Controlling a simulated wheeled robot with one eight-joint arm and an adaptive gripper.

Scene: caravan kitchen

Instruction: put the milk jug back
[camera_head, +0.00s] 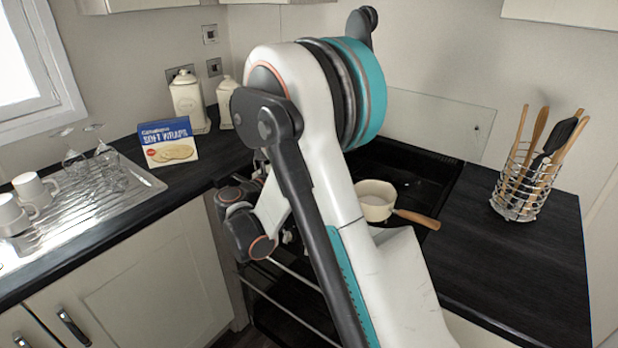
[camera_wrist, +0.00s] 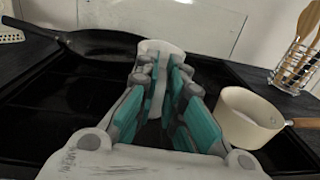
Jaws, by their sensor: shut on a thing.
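In the wrist view my gripper (camera_wrist: 160,72) is closed around a pale, whitish object, which I take to be the milk jug (camera_wrist: 157,46). Only its upper rim and part of its side show between and beyond the fingertips; the fingers hide the rest. It appears upright over the dark hob, but I cannot tell whether it touches the surface. In the head view my arm hides the gripper and the jug.
A cream saucepan (camera_wrist: 240,120) with a wooden handle stands right of my gripper on the black hob; it also shows in the head view (camera_head: 375,205). A dark frying pan (camera_wrist: 95,45) lies left. A wire utensil holder (camera_head: 524,185) and wraps box (camera_head: 168,142) stand on the counters.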

